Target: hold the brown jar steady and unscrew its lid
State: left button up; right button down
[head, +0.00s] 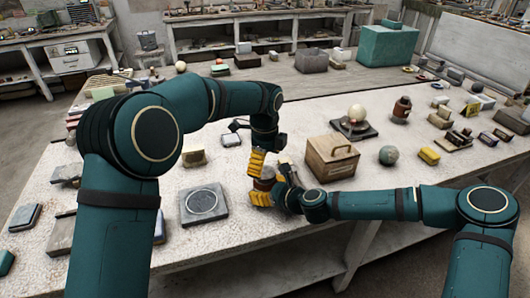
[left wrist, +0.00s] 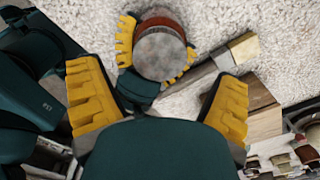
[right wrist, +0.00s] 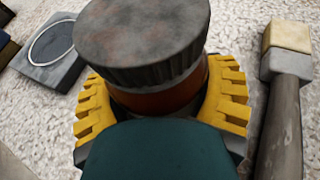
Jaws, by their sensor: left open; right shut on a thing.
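The brown jar (right wrist: 160,100) stands upright on the table with its wide grey, mottled lid (right wrist: 140,45) on top. My right gripper (right wrist: 162,108) is shut around the jar's body, below the lid, with one yellow finger on each side. In the left wrist view the lid (left wrist: 160,55) shows from above, with the right gripper's fingers beside the jar. My left gripper (left wrist: 160,105) is open and empty, its fingers spread wide and apart from the lid. In the head view it (head: 257,163) is just above the jar (head: 265,183), which the grippers partly hide.
A tool with a pale square end (right wrist: 287,38) and dark handle lies beside the jar. A wooden box (head: 332,158) with a handle stands to the right. A grey plate with a ring (head: 203,203) lies to the left. Another brown jar (head: 402,108) stands farther back.

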aim_at(265, 172)
pick_arm(q)
jog(key=shift+f, duration=1.9)
jog(key=c, duration=1.3)
jog(key=n, duration=1)
jog(key=o, duration=1.3)
jog(key=shift+c, duration=0.2)
